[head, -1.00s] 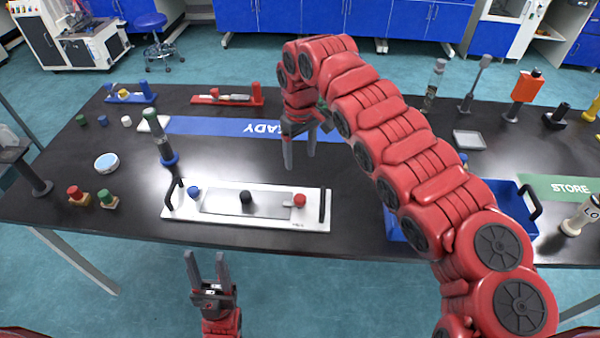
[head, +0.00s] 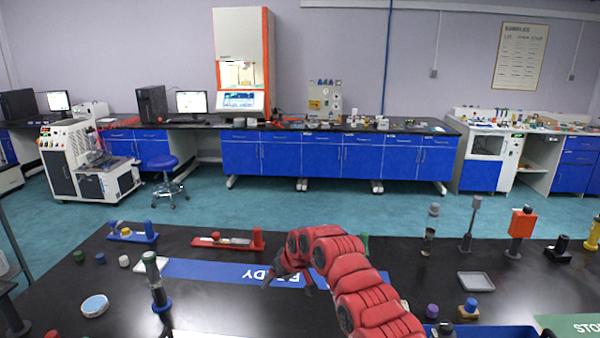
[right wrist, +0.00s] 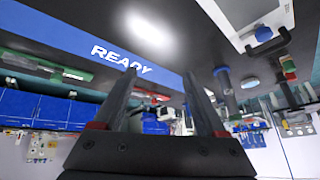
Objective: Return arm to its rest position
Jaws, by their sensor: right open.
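My right arm (head: 358,290) is red and segmented. It comes in from the bottom right of the head view and bends over the table. My right gripper (head: 288,284) hangs at its end, over or in front of the blue READY strip (head: 205,268). The right wrist view shows its two dark fingers spread apart with nothing between them (right wrist: 163,92). That view is upside down, with the READY strip (right wrist: 85,40) across its upper left. My left gripper is out of view.
A red fixture (head: 228,242) and a blue one (head: 132,233) stand left of the arm. A dark upright cylinder (head: 154,278) stands nearer. A grey tray (head: 475,281) and several stands are at right. A white handled tray (right wrist: 245,22) shows in the wrist view.

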